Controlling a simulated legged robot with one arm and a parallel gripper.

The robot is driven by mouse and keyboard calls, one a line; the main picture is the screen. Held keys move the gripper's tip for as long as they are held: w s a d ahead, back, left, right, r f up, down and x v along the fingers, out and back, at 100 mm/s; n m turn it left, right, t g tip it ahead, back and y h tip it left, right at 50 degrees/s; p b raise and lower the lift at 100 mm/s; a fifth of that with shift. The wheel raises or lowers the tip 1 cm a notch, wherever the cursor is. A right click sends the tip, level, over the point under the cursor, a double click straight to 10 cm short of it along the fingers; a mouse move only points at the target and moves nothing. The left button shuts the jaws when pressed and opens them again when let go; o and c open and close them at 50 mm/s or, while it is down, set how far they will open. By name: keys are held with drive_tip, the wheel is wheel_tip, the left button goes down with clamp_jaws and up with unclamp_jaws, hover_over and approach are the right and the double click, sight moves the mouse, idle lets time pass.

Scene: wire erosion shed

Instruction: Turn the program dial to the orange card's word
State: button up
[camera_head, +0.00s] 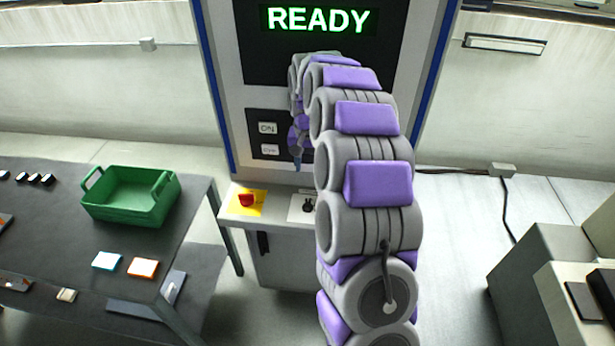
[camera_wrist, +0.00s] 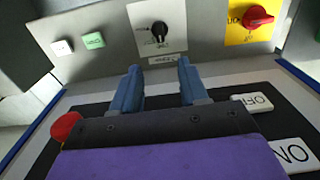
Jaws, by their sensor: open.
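The program dial is a small black knob on a pale plate; in the head view (camera_head: 308,206) it sits on the machine's low ledge, partly beside my arm. In the wrist view the dial (camera_wrist: 159,29) shows its pointer and small lettering, too small to read. My gripper (camera_wrist: 158,66) is open and empty, its two blue fingers pointing toward the dial and apart from it. In the head view my gripper (camera_head: 297,164) is small, in front of the machine above the ledge. The orange card (camera_head: 143,267) lies on the dark table; its word is not legible.
A red switch (camera_head: 246,200) on a yellow plate is left of the dial. A green (camera_wrist: 93,40) and a white button (camera_wrist: 62,47) also flank it. The machine screen (camera_head: 318,20) reads READY. A blue card (camera_head: 107,261) and green crate (camera_head: 128,212) are on the table.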

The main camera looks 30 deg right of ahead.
drive_tip(key=shift+r, duration=1.1)
